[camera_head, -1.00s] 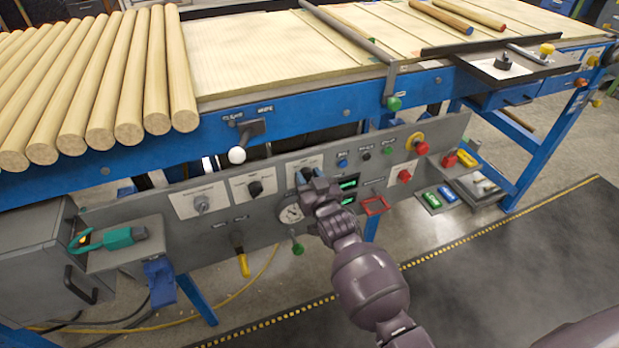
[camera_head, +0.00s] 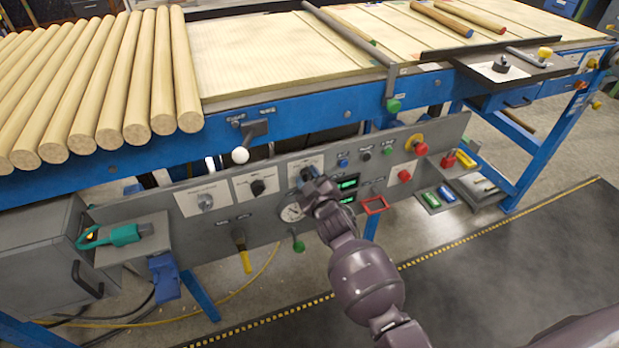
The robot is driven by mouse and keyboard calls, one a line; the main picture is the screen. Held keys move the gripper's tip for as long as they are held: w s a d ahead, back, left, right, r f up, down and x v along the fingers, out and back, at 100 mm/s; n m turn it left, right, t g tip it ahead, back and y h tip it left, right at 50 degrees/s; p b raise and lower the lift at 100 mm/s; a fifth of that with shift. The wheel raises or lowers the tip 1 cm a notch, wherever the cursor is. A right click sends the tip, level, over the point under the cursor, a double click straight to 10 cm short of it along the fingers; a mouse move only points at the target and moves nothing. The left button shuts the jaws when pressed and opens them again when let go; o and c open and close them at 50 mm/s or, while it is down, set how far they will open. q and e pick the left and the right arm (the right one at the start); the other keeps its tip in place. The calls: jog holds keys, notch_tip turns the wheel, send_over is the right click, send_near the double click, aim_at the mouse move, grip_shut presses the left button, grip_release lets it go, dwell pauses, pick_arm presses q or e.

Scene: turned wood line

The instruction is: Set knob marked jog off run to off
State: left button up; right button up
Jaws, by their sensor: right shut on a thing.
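A grey control panel (camera_head: 276,227) hangs below the blue front rail of the line. On its upper row, a white label plate (camera_head: 303,163) sits behind a dark knob (camera_head: 307,173). My right gripper (camera_head: 309,180) reaches up from the lower right and is shut on this knob. The fingers hide most of the knob and its pointer. The label is too small to read, so the knob's setting cannot be told. My left gripper is not in view.
Two similar knobs, a grey one (camera_head: 205,201) and a black one (camera_head: 258,187), sit left on the panel. Close by are a round gauge (camera_head: 291,212), a green-tipped lever (camera_head: 298,243), green displays (camera_head: 348,184) and a red frame (camera_head: 374,205). A red mushroom button (camera_head: 421,149) is farther right.

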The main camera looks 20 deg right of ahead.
dwell(0.5)
jog(key=o, duration=0.9)
jog(key=shift+s, duration=0.1)
jog(key=shift+s+d+p, duration=0.15)
jog(key=shift+s+p, duration=0.75)
jog(key=shift+s, duration=4.4)
